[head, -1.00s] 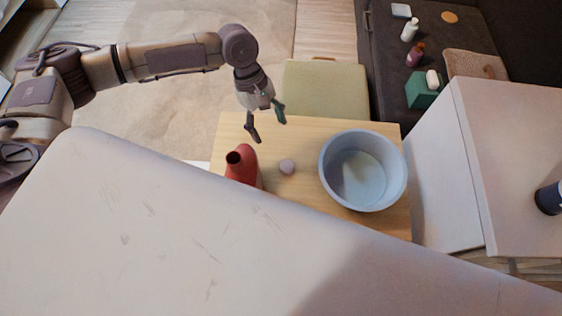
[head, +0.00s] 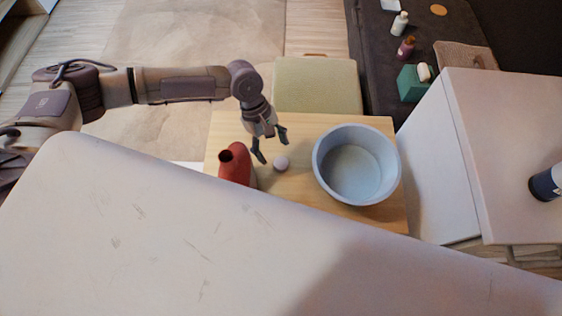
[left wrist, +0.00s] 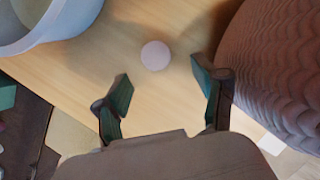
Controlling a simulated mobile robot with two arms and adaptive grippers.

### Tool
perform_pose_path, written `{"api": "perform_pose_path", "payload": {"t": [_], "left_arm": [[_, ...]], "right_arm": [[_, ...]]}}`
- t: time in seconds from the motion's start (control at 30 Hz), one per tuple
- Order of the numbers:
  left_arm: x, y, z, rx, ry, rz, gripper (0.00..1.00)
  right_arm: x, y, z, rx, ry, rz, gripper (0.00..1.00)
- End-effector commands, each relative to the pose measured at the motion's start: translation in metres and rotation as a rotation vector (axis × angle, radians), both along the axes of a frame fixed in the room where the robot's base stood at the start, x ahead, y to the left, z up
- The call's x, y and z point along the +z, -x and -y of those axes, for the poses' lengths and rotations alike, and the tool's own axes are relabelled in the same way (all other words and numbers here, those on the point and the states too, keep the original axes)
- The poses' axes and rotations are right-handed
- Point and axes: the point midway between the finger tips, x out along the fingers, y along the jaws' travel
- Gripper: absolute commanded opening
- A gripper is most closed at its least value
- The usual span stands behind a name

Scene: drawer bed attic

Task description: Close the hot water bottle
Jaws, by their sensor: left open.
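The red hot water bottle (head: 236,165) stands on the wooden table, its dark open mouth facing up; its lower part is hidden behind the pale surface in front. In the left wrist view its ribbed red side (left wrist: 275,60) fills the right. A small pale pinkish round piece, apparently the stopper (head: 281,163), lies on the table right of the bottle; it also shows in the left wrist view (left wrist: 155,55). My left gripper (head: 271,149) is open and empty, above the table just beyond the stopper. In the wrist view the stopper lies ahead of and between the fingertips (left wrist: 163,88). My right gripper is not in view.
A light blue basin (head: 318,180) stands on the table (head: 300,125) right of the stopper. A large pale surface (head: 150,230) fills the foreground. A green cushioned stool (head: 318,86) is behind the table, and a white cabinet (head: 430,160) stands to the right.

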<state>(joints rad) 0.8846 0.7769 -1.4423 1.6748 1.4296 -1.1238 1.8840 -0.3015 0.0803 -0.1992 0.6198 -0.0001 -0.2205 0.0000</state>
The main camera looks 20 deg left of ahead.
Motion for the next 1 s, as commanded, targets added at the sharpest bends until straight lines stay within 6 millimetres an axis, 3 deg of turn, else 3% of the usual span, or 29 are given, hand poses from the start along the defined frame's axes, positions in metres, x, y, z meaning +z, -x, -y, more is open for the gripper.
{"api": "perform_pose_path", "payload": {"t": [0.27, 0.63, 1.0], "left_arm": [[-0.003, 0.001, 0.002, -0.001, 0.000, 0.000, 0.70], [-0.044, 0.007, 0.023, -0.001, -0.002, -0.001, 0.70], [-0.046, 0.008, 0.024, 0.000, 0.000, -0.001, 0.70]], "right_arm": [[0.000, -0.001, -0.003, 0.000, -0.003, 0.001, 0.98], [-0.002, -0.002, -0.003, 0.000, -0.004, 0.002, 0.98], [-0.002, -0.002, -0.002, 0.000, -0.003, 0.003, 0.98]]}}
